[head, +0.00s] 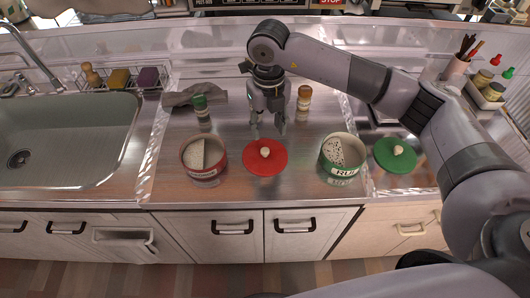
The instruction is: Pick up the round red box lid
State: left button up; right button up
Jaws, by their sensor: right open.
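The round red box lid (273,163) lies flat on the steel counter, with a pale round knob on top. My right gripper (268,130) points down just behind the lid's far edge, above the counter. Its fingers are apart with nothing visible between them. Whether the fingertips touch the counter I cannot tell. The round red box (204,170) stands open left of the lid. My left gripper is not in view.
A green round box (343,172) and its green lid (395,155) are on the right. The sink (110,165) is on the left.

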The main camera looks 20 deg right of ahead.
aim_at(265, 150)
notch_tip(265, 150, down, 3)
jog(key=shift+f, duration=0.15)
jog(key=shift+a+f+p, duration=0.2)
jog(key=shift+f+p, duration=0.25)
jog(key=shift+f, duration=0.1)
jog(key=f, duration=0.3)
jog(key=f+p, duration=0.1)
jog(key=shift+s+a+f, duration=0.1)
jog(key=shift+a+f, duration=0.05)
jog(key=shift+a, duration=0.1)
jog(key=shift+c, duration=0.3)
jog(key=c, duration=0.9)
